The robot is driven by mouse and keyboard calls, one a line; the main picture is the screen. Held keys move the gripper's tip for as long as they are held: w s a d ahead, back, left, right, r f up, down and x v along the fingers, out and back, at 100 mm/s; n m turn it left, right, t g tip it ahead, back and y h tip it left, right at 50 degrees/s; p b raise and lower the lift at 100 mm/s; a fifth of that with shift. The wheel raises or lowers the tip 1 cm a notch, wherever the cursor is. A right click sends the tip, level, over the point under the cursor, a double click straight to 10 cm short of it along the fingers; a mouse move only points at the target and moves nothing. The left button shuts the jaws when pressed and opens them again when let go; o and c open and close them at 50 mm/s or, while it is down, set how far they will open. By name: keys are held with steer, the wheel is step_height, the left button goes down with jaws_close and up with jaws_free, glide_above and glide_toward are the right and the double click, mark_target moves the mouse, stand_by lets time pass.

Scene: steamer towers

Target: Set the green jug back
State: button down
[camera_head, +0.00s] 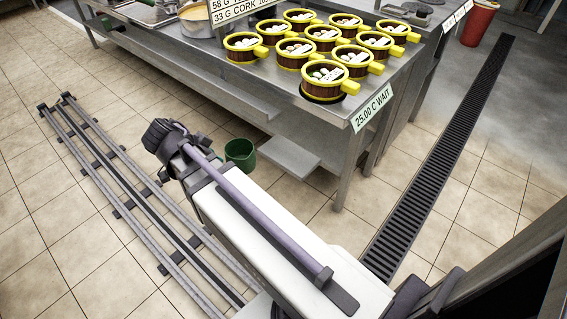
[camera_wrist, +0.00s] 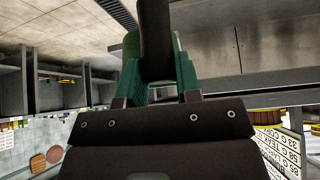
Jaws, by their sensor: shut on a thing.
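The green jug (camera_head: 240,153) shows in the head view just past my arm, in front of the steel table's side and below its top. In the head view my arm hides the gripper's fingers and part of the jug. I cannot tell whether the jug touches the floor.
A lower shelf (camera_head: 289,157) juts out near the jug. Floor rails (camera_head: 130,185) run at the left. A red bin (camera_head: 478,24) stands at the far right.

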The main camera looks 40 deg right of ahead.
steer(key=s+d, duration=0.2)
steer(key=d, duration=1.6)
step_height(320, 180, down, 4)
steer(key=b, duration=0.4)
steer(key=shift+r, duration=0.45)
steer(key=shift+f, duration=0.2)
steer(key=c, duration=0.8)
jaws_free()
steer(key=shift+r, duration=0.1)
